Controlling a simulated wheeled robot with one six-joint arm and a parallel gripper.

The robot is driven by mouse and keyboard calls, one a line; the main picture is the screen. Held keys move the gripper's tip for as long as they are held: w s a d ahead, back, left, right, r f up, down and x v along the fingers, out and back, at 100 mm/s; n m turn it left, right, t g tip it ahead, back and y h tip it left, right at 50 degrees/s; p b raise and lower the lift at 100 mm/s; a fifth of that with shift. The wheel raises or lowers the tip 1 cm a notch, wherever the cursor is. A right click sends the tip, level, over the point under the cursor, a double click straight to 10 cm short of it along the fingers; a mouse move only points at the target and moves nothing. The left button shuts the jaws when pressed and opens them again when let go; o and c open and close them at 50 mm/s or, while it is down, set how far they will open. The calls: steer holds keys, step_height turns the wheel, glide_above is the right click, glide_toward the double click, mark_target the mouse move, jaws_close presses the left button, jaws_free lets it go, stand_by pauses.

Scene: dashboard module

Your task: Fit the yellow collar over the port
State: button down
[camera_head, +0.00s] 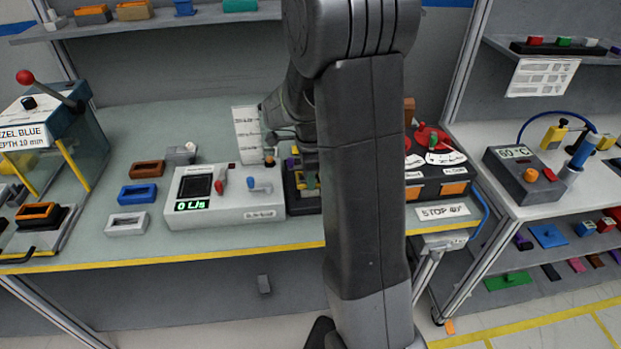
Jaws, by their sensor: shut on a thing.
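My gripper (307,172) points down at the middle of the bench, partly hidden behind my own arm. It is shut on a small yellow piece (311,183), which looks like the yellow collar. The piece is low over or at a dark fixture (299,205) with yellow parts, just right of the white flow-meter box. My arm covers the right part of this fixture. I cannot make out the port, nor whether the collar touches it.
The white meter box (235,212) with red and blue levers stands close left of the gripper. A white card (247,135) stands behind it. A dark module with red knobs (437,185) is right of my arm. Brown, blue and white bezels (138,194) lie farther left.

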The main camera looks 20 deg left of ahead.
steer(key=shift+f+b, duration=0.6)
steer(key=shift+f, duration=0.2)
steer(key=c, duration=1.5)
jaws_free()
step_height(320, 180, up, 14)
steer(key=shift+f, duration=0.1)
step_height(320, 180, down, 14)
steer(key=shift+r, duration=0.15)
steer(key=shift+r+p, duration=0.4)
steer(key=shift+r, duration=0.05)
